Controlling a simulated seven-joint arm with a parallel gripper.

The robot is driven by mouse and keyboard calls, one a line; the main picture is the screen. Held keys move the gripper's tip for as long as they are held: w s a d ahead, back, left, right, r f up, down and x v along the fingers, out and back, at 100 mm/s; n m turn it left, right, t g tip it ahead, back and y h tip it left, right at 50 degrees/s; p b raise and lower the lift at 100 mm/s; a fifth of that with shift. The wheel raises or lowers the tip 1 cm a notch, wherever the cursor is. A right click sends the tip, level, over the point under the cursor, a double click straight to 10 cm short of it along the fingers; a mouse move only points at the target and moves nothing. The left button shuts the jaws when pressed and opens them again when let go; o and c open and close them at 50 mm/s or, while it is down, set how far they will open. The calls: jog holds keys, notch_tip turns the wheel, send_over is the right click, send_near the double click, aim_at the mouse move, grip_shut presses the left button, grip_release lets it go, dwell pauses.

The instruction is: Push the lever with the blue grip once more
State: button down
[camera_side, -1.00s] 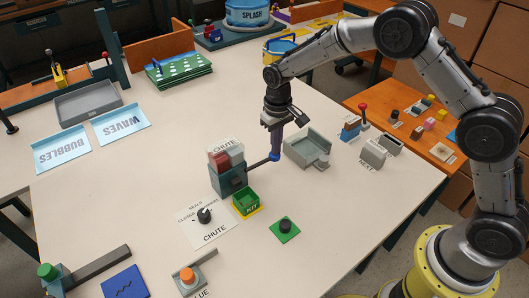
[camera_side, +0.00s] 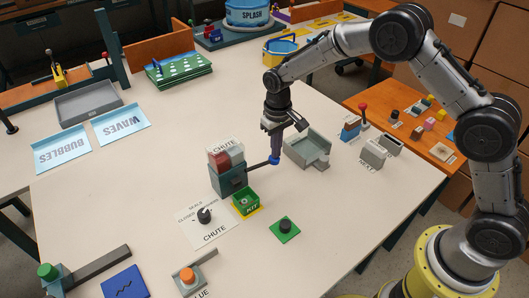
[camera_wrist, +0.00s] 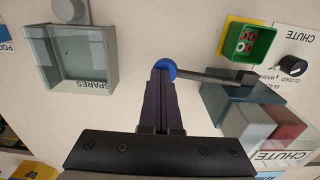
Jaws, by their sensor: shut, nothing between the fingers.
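The lever is a dark rod with a round blue grip (camera_side: 273,160). It sticks out from the side of the grey-teal chute block (camera_side: 228,178), which has red and clear bins on top. My gripper (camera_side: 275,156) is shut and empty, pointing down right at the blue grip. In the wrist view the fingertips (camera_wrist: 161,72) overlap the blue grip (camera_wrist: 170,67), partly hiding it; I cannot tell for sure whether they touch. The green kit tray (camera_side: 246,211) on a yellow base stands beside the chute. In the wrist view it holds several small red and white rings.
A grey spares tray (camera_side: 300,152) stands just right of the lever. A black dial (camera_side: 204,215) on a chute card lies in front of the chute, and a green pad with a black knob (camera_side: 285,228) lies front right.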

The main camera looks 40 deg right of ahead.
notch_tip(320, 180, up, 8)
dwell(1.2)
jog(key=shift+f, duration=0.1)
dwell(0.4)
notch_tip(320, 180, up, 11)
jog(key=s+d+t, duration=0.2)
jog(key=d, duration=0.1)
jog(key=s+d+r+t, duration=0.3)
jog(key=s+r, duration=0.7)
jog(key=s, duration=0.2)
jog(key=s+d+r, duration=0.1)
jog(key=s+d, duration=0.1)
jog(key=s, duration=0.8)
jog(key=s+f, duration=0.7)
jog(key=s, duration=0.2)
jog(key=shift+d+t, duration=0.25)
jog(key=shift+t, duration=0.05)
